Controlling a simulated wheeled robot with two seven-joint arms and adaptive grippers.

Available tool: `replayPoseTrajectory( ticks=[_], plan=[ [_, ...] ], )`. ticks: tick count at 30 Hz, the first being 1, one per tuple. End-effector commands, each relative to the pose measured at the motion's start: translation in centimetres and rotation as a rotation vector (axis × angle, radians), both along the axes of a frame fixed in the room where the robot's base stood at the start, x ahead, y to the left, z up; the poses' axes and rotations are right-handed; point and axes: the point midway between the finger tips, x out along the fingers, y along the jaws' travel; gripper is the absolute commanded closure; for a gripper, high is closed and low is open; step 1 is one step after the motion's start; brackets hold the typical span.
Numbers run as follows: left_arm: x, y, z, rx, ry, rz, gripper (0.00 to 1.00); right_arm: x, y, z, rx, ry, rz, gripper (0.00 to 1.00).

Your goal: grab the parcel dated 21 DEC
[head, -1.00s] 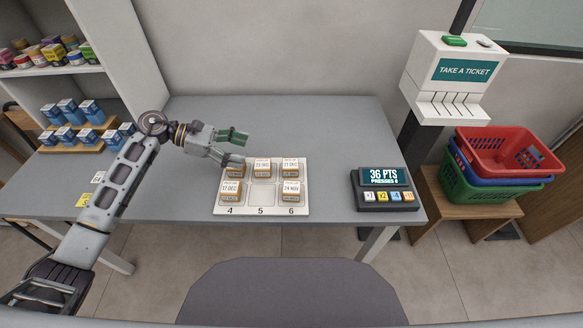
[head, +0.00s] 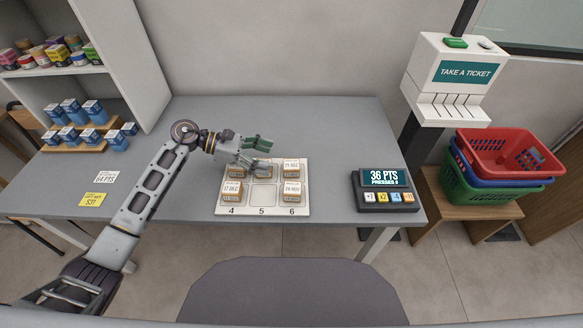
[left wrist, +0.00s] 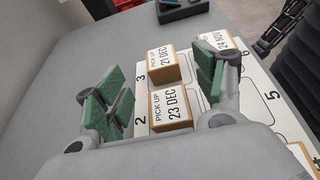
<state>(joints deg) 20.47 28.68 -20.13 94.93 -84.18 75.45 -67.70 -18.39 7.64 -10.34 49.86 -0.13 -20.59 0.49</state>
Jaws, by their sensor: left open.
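The parcel dated 21 DEC (head: 291,166) is a small tan box with a white label, standing at the board's back right. In the left wrist view it (left wrist: 164,57) stands beside the number 3. My left gripper (head: 259,155) is open and empty, over the back middle of the board, left of that parcel. In the left wrist view its green-padded fingers (left wrist: 158,88) lie either side of the 23 DEC parcel (left wrist: 171,110) and the lower part of the 21 DEC one; I cannot tell the height gap. My right gripper is out of view.
The white numbered board (head: 262,208) also holds parcels 17 DEC (head: 232,190) and 24 NOV (head: 291,190), and a back left parcel, partly hidden. The front middle cell is empty. A points keypad (head: 386,190) stands to the right. The counter (head: 330,130) behind is clear.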

Motion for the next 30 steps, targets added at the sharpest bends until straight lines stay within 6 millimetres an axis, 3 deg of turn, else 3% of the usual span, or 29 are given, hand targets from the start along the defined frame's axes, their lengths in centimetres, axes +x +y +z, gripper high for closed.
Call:
replayPoseTrajectory(
  ticks=[5, 20, 30],
  plan=[
    [0.0, -1.1, -0.5, 0.0, 0.001, -0.001, 0.3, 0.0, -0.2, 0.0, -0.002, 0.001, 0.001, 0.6],
    [0.0, -1.4, -0.7, 0.0, 0.001, -0.001, 0.3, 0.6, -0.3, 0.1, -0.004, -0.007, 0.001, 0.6],
    [0.1, -3.5, -2.0, -0.002, 0.002, -0.001, 0.3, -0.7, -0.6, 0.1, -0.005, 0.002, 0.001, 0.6]
  ],
)
